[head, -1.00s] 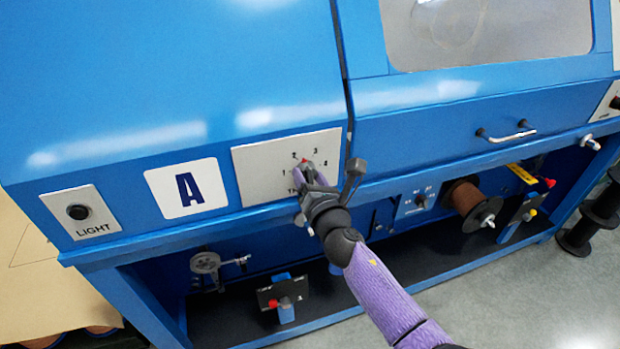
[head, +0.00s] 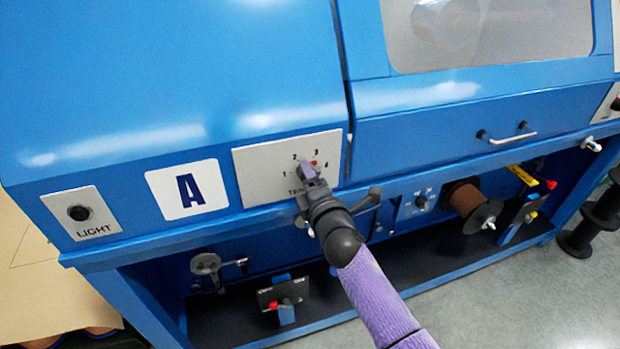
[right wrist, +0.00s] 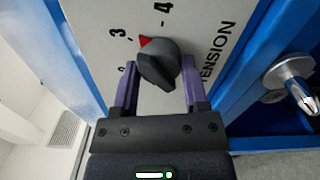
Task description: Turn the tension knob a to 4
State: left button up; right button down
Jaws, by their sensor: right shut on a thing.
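The tension knob a (right wrist: 158,66) is a black dial with a red pointer tip on a pale grey plate (head: 250,178) beside the "A" label. In the right wrist view its red tip points between the marks 3 and 4. In the head view the red tip shows just right of my gripper, near 3 and 4; the rest of the knob is mostly hidden. My right gripper (head: 309,174) is shut on the knob, with one purple finger on each side of it. My left gripper is not in view.
The blue machine front surrounds the plate. A LIGHT button (head: 78,212) is at the left. A ledge (head: 230,222) runs below the plate, with a brown spool (head: 466,197) and a smaller dial (head: 421,202) lower right. A drawer handle (head: 507,136) sticks out at the right.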

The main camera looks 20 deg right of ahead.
jog(key=m+p, duration=0.1)
jog(key=m, duration=0.5)
jog(key=shift+m, duration=1.2)
jog(key=shift+c, duration=0.6)
grip_release()
